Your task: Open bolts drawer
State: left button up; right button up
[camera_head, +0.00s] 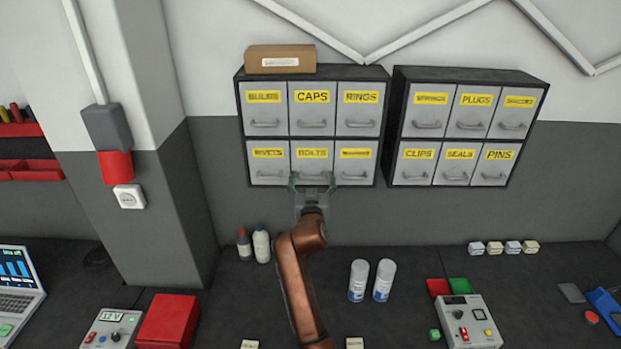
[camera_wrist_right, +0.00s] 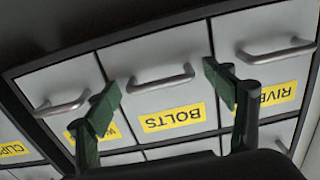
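The bolts drawer (camera_head: 311,164) is the lower middle drawer of the left wall cabinet (camera_head: 239,130), with a yellow BOLTS label. It looks shut, its front level with its neighbours. In the right wrist view the drawer (camera_wrist_right: 150,60) shows upside down, with its bar handle (camera_wrist_right: 161,84) across the middle. My right gripper (camera_head: 312,181) is just in front of the lower part of this drawer. In the wrist view its two green fingers (camera_wrist_right: 161,88) are open, spread on either side of the handle, with nothing gripped. Whether they touch the drawer front is unclear. My left gripper is not in view.
The rivets drawer (camera_head: 269,166) and another labelled drawer (camera_head: 355,166) flank it closely. A cardboard box (camera_head: 281,60) sits on the cabinet. A second cabinet (camera_head: 470,75) hangs to the right. Bottles (camera_head: 262,244) and white cans (camera_head: 384,281) stand on the counter below.

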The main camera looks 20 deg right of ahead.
jog(key=c, duration=0.3)
jog(key=shift+w, duration=0.1)
jog(key=c, duration=1.3)
jog(key=shift+d+f, duration=0.1)
